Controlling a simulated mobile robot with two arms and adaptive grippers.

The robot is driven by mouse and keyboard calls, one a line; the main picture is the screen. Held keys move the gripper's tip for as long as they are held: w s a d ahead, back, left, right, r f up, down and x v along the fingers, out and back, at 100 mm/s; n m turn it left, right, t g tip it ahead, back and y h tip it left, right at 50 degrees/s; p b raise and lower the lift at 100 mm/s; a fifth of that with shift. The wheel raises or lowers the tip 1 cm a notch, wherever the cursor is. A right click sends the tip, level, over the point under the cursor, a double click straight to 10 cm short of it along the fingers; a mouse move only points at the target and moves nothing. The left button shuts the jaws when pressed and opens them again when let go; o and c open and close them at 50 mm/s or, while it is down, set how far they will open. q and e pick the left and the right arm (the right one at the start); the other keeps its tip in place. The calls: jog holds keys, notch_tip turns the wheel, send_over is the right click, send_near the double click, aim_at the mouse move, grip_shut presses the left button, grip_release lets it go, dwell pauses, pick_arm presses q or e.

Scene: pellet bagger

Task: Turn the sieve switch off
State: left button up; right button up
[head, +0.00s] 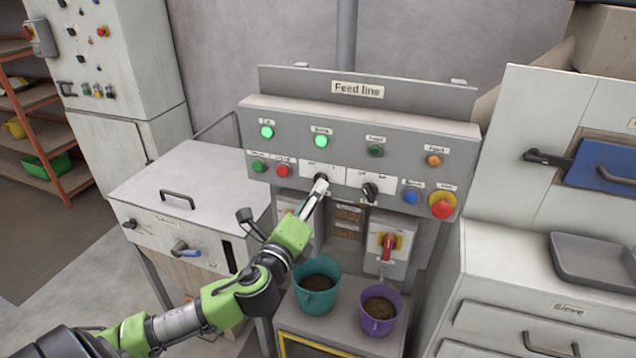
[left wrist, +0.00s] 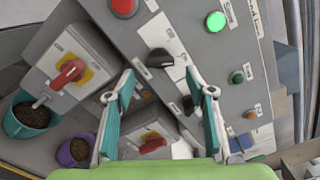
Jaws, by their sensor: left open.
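The grey Feed line panel (head: 300,118) carries two black rotary switches. The left switch (head: 320,178) is partly hidden by my left gripper (head: 318,190); the right switch (head: 369,191) is clear. Their small labels are too blurred for me to tell which is the sieve switch. In the left wrist view, my left gripper (left wrist: 160,94) is open and empty, fingers spread. The left black knob (left wrist: 158,58) lies just beyond the gap between the fingertips; contact cannot be told. The right knob (left wrist: 190,105) is partly hidden by a finger. My right gripper is not in view.
Two lamps (head: 321,141) glow green. A red mushroom button (head: 442,206) is at the panel's lower right. A red-handled isolator (head: 388,245) sits below the panel.

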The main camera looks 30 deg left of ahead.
pick_arm(q)
jog(key=p+x, duration=0.1)
jog(key=x, duration=0.4)
jog(key=c, duration=1.1)
